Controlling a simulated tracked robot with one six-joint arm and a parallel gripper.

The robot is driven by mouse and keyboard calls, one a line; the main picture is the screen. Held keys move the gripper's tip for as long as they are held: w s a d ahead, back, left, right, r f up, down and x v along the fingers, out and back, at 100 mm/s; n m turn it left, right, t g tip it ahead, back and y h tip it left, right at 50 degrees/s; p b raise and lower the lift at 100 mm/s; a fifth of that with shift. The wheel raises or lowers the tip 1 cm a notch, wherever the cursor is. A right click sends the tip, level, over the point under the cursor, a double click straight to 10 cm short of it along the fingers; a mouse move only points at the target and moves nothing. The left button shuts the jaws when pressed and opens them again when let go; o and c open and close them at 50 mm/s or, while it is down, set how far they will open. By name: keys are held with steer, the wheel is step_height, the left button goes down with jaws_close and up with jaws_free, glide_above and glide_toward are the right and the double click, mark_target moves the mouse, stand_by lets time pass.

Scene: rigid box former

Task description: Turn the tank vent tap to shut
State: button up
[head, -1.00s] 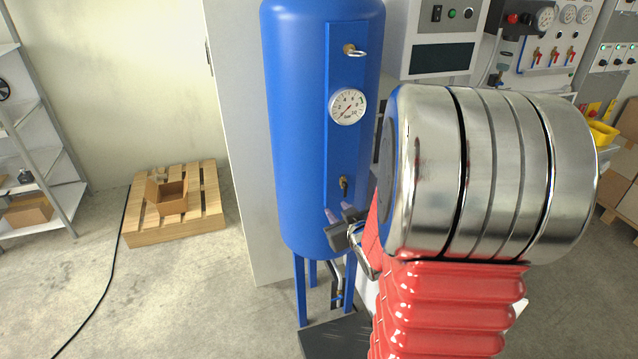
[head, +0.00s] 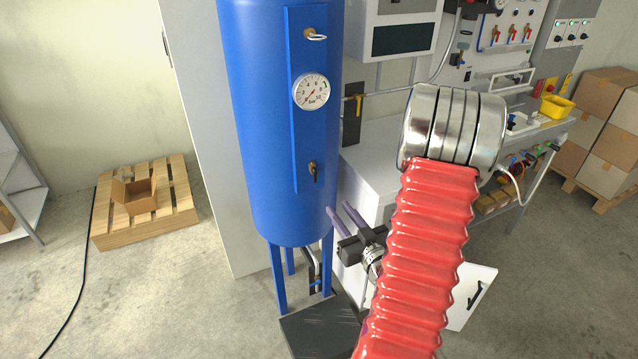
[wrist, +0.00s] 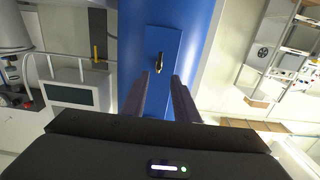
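The small brass tap with a dark lever (head: 313,170) sits low on the front strip of the blue tank (head: 265,130). Its lever hangs roughly downward in the head view. The tap also shows in the wrist view (wrist: 157,64), ahead of and between the fingers in the picture. My gripper (head: 342,213) is below and to the right of the tap in the head view, clear of the lever. Its two fingers stand apart with nothing between them, and it shows open in the wrist view too (wrist: 164,92).
A round gauge (head: 311,92) and a ring-pull fitting (head: 315,36) sit above the tap. A yellow-handled pipe tap (head: 358,101) is right of the tank. A bench (head: 385,160) stands behind my arm. A pallet with an open carton (head: 135,195) is at left.

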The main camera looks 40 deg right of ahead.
mark_target(316, 178)
steer(key=shift+w, duration=0.1)
steer(key=x, duration=1.3)
steer(key=shift+w+d+f, duration=0.1)
steer(key=shift+w+d, duration=0.1)
steer(key=shift+w, duration=0.1)
jaws_close()
